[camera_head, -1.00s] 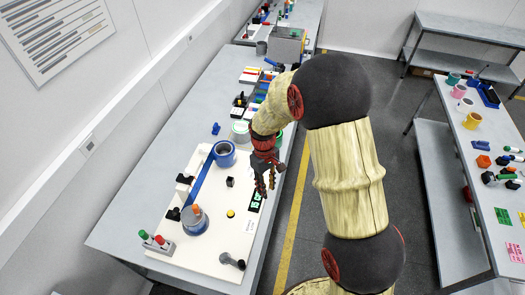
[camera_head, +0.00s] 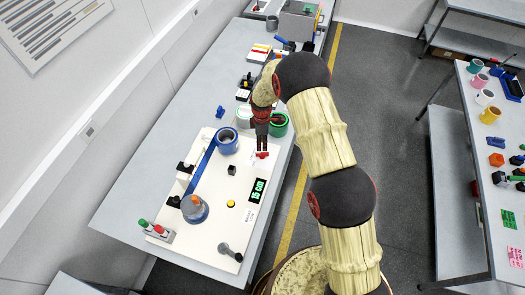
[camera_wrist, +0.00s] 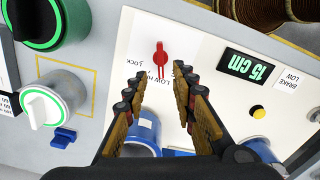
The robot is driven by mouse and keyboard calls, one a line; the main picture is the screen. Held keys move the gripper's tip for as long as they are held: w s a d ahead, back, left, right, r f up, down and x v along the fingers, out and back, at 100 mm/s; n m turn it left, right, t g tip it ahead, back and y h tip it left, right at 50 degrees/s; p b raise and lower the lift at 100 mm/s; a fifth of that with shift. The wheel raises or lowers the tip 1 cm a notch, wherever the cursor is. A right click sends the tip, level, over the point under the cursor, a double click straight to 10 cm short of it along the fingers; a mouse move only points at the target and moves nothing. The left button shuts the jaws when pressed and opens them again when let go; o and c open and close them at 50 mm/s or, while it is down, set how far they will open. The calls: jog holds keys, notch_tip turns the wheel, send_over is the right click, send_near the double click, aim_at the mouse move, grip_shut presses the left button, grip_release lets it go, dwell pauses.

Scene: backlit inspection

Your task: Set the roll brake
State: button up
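A white panel (camera_head: 215,245) lies on the long grey bench. Its red knob (camera_wrist: 160,57) points up in the wrist view, among small labels that include LOCK, LOW and HIGH. The knob also shows as a small red shape in the head view (camera_head: 263,155). A green-lit display (camera_wrist: 247,66) reads 15 cm, beside a label (camera_wrist: 293,81) reading BRAKE LOW. A blue roll (camera_head: 227,144) and an orange-topped spool (camera_head: 195,208) are joined by a blue strip (camera_head: 204,166). My gripper (camera_wrist: 155,84) is open and empty, its fingertips just short of the knob, apparently not touching.
A yellow button (camera_wrist: 258,112) sits below the display. A green-rimmed round thing (camera_wrist: 35,22) and a grey-white one (camera_wrist: 50,98) stand just off the panel. A lever (camera_head: 230,251) and red and green-topped pegs (camera_head: 158,231) are at its near end.

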aim_at(262, 153)
jog(key=shift+f+p, duration=0.75)
jog(key=shift+f, duration=3.15)
jog(key=shift+c, duration=1.4)
jog(key=c, duration=0.4)
grip_shut()
